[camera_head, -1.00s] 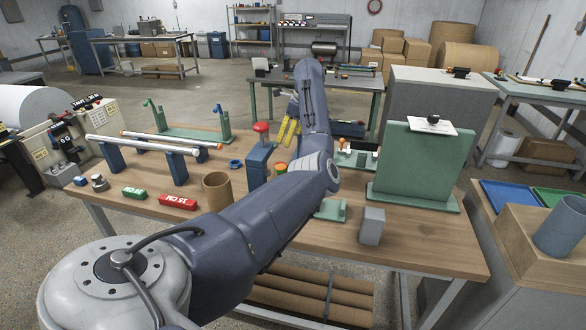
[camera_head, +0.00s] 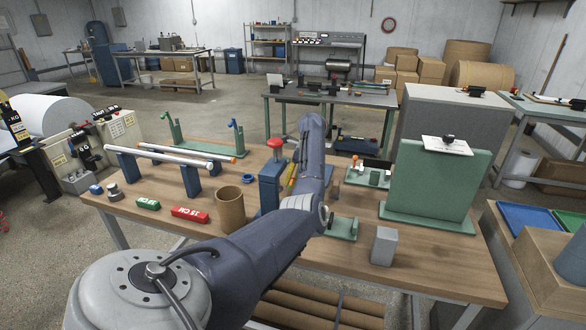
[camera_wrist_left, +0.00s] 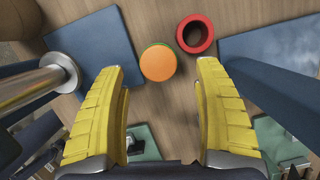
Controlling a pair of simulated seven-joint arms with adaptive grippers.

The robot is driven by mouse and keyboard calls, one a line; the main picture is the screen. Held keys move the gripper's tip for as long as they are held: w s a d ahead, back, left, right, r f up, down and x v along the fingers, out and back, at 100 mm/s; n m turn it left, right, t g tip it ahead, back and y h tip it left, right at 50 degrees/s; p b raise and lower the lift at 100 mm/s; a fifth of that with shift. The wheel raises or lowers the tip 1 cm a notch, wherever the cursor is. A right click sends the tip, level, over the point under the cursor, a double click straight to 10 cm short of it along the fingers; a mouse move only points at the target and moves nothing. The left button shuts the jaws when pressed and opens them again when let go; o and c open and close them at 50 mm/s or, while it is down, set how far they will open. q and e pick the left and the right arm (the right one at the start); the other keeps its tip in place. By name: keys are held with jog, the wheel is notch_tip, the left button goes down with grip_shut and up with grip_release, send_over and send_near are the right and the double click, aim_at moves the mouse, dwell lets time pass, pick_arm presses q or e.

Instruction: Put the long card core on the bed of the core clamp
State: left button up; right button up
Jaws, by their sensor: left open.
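A brown card tube (camera_head: 231,207) stands upright on the wooden table, left of my left forearm; I cannot tell if it is the long core. A green base with an orange knob and dark fittings (camera_head: 372,180) lies right of my arm and may be the core clamp. My left gripper (camera_wrist_left: 160,72) points down over the table, its yellow fingers apart with nothing between the tips. Beyond them are a round orange top with a green edge (camera_wrist_left: 158,63) and a hollow red ring (camera_wrist_left: 195,34). In the head view my arm mostly hides the gripper.
A blue post with a red knob (camera_head: 275,145) stands left of my arm. Silver rollers (camera_head: 185,158) rest on blue stands. Red and green blocks (camera_head: 189,215) lie at front left. A green upright panel (camera_head: 436,180) and grey block (camera_head: 384,246) stand at right.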

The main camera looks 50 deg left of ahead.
pick_arm(q)
jog(key=shift+x, duration=2.6)
jog(key=shift+s, duration=0.1)
jog(key=shift+c, duration=0.4)
jog(key=c, duration=1.4)
